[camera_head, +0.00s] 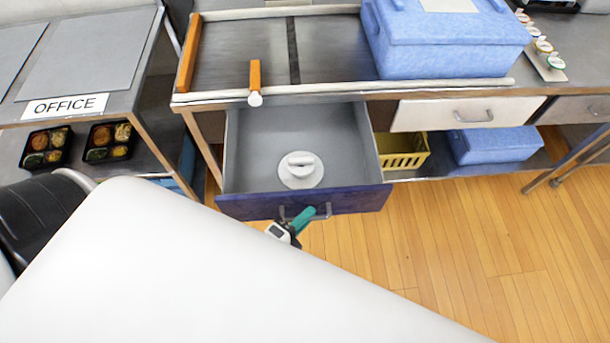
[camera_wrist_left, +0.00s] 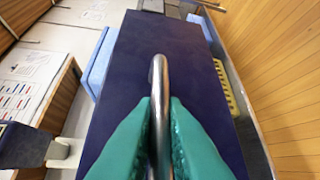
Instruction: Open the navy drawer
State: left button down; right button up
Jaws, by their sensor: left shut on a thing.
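The navy drawer (camera_head: 345,202) stands pulled out from under the counter, and its grey inside shows in the head view. A white round lidded piece (camera_head: 301,170) lies on the drawer floor near the front. My left gripper (camera_head: 303,215) is at the drawer front, its teal fingers shut on the metal handle (camera_wrist_left: 158,100). In the left wrist view the teal fingers (camera_wrist_left: 160,135) lie on both sides of the handle bar, against the navy front (camera_wrist_left: 190,60). My right gripper is not in view.
A blue box (camera_head: 450,45) sits on the counter above. A white drawer (camera_head: 465,113) is shut to the right. A yellow basket (camera_head: 403,160) and another blue box (camera_head: 493,146) stand on the lower shelf. The wood floor (camera_head: 470,230) in front is clear.

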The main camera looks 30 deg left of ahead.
pick_arm(q)
jog(key=c, duration=1.5)
grip_release()
jog(key=b+v, duration=0.1)
jog(key=v, duration=1.1)
jog(key=shift+b, duration=0.3)
